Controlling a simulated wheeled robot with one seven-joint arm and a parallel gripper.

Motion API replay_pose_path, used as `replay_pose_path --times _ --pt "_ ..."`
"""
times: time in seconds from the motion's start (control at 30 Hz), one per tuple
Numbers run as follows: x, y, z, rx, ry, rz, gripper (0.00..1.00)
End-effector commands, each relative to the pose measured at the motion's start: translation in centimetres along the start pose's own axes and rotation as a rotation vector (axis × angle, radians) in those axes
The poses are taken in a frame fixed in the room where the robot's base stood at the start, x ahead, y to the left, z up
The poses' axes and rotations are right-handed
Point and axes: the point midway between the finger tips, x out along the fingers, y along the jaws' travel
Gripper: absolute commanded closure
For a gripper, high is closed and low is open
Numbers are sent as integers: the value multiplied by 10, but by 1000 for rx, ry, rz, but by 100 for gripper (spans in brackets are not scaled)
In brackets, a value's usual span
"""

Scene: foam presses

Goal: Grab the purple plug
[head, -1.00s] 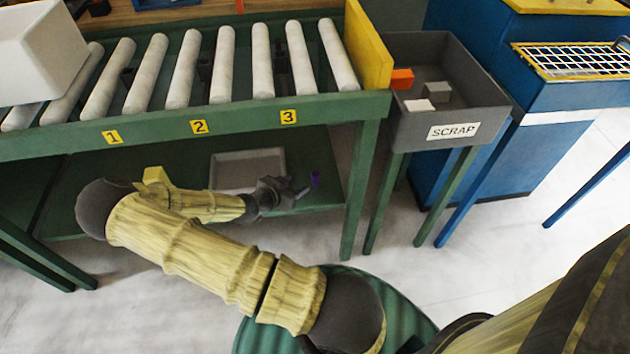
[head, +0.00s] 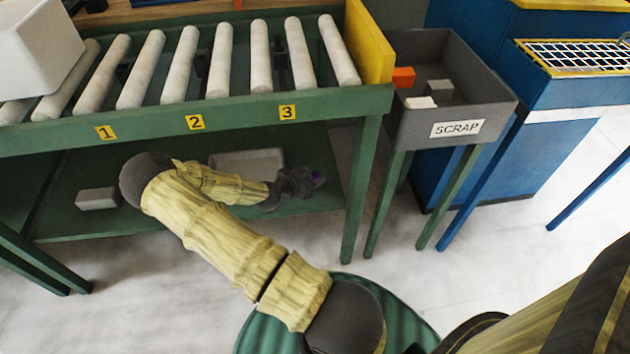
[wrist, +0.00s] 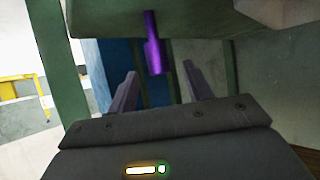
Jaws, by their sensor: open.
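The purple plug (head: 317,176) is a small bit of colour at the right end of the green lower shelf (head: 140,218), mostly hidden by my gripper (head: 306,181) in the head view. My gripper (wrist: 158,69) is open, with one finger on each side of the plug's thicker end in the picture. I see gaps between the plug and both fingers, and cannot tell how deep it sits between them.
A grey tray (head: 247,158) and a grey block (head: 97,198) are on the lower shelf. The roller conveyor (head: 200,112) runs above my forearm, and a green leg (head: 361,195) stands right of my gripper. The scrap bin (head: 410,125) is farther right.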

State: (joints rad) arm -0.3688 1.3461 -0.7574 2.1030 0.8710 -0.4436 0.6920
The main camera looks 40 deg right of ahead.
Motion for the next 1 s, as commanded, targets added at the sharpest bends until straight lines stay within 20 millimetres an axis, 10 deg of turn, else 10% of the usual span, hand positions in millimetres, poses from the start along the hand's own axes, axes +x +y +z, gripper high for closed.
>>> replay_pose_path --times 0.2,0.73,1.0 --pt "28 0 0 0 1 2 50" --pt "29 0 -1 0 1 1 50" --pt "29 0 -1 -1 1 0 99"
